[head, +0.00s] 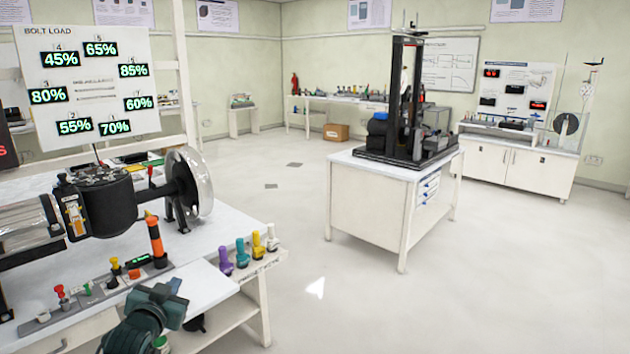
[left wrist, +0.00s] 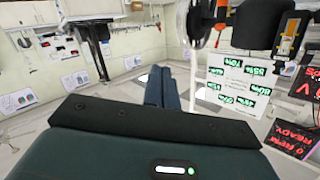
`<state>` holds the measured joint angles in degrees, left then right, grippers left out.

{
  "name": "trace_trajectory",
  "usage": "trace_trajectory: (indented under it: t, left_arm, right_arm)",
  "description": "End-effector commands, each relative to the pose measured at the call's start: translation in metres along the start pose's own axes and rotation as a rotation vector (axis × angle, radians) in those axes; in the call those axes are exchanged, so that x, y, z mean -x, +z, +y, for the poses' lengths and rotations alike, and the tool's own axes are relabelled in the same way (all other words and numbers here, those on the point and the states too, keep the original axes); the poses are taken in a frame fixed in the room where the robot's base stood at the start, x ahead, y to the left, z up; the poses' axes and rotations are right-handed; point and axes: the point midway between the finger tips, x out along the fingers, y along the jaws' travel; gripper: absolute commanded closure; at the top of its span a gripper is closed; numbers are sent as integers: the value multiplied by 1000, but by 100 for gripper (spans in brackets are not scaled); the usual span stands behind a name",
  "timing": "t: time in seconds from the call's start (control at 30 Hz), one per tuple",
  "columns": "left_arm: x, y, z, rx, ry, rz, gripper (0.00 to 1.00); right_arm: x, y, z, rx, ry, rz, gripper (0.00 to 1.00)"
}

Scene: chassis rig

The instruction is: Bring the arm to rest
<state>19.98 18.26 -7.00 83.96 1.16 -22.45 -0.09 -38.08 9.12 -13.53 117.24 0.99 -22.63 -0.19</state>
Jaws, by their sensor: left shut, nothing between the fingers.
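My left gripper (head: 174,286) is low in the head view, over the front edge of the near white bench (head: 210,230). Its dark green arm comes up from the bottom edge. In the left wrist view its blue-grey fingers (left wrist: 162,88) lie together with nothing between them. The fingers appear clear of the tools on the bench, though the gap to the bench top is hard to judge. My right gripper is in neither view.
A black rig (head: 108,205) with a clear disc (head: 190,183) stands on the near bench. An orange-handled tool (head: 155,240) and several coloured pieces (head: 242,255) are close to the gripper. Open floor (head: 360,310) lies to the right, before a white cabinet (head: 368,208).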

Motion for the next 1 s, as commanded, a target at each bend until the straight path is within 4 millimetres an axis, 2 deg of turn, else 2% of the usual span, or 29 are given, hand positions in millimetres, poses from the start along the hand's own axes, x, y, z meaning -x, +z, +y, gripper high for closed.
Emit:
trace_trajectory:
  t: [0.03, 0.17, 0.27, 0.3, 0.43, 0.5, 0.6, 0.7, 0.8, 1.0]
  left_arm:
    - [14, 21, 20, 3, 31, -26, 100]
    - [56, 69, 70, 18, 109, -86, 100]
    - [103, 107, 112, 44, 179, -143, 100]
    - [125, 121, 128, 58, 207, -168, 100]
    - [199, 154, 174, 114, 288, -247, 100]
    - [236, 164, 192, 147, 321, -286, 100]
    - [278, 173, 209, 186, 354, -332, 100]
    - [306, 175, 219, 215, 373, -362, 100]
    - [320, 175, 223, 230, 382, -377, 100]
    - [322, 176, 224, 232, 384, -381, 100]
  right_arm:
    - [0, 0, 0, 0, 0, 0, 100]
    - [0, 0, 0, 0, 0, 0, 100]
    - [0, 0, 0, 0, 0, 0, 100]
    - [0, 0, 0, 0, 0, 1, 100]
    - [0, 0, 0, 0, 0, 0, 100]
    - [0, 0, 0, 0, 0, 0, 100]
    - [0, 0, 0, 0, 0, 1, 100]
    - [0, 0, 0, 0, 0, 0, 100]
    - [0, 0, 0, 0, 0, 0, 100]
    - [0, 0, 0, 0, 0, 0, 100]
